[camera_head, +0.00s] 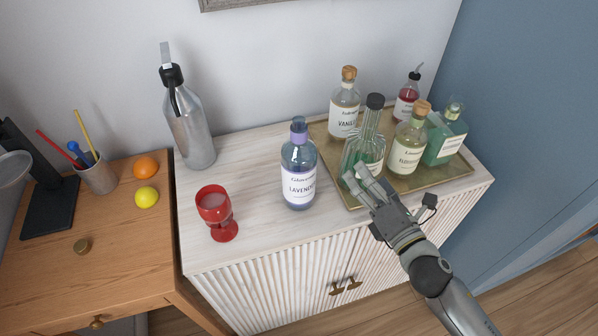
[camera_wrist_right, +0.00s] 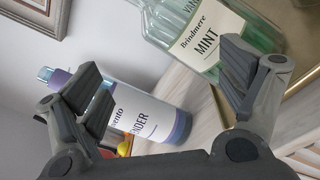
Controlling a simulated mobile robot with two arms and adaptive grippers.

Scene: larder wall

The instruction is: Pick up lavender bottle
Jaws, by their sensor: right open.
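The lavender bottle (camera_head: 299,168) is blue-purple glass with a purple neck, a dark cap and a white label. It stands upright on the whitewashed cabinet top, just left of the brass tray. My right gripper (camera_head: 362,182) is open and empty at the tray's front edge, to the right of the bottle and in front of the green mint bottle. In the right wrist view the lavender bottle (camera_wrist_right: 158,118) shows behind the left finger, which hides part of it, and the right gripper (camera_wrist_right: 165,88) has its fingers wide apart. My left gripper is not in view.
The brass tray (camera_head: 437,178) holds several bottles, including the mint bottle (camera_head: 352,152) close to my right fingers; it also shows in the wrist view (camera_wrist_right: 205,42). A red goblet (camera_head: 215,207) stands left of the lavender bottle, and a steel bottle (camera_head: 190,130) behind. The cabinet front is clear.

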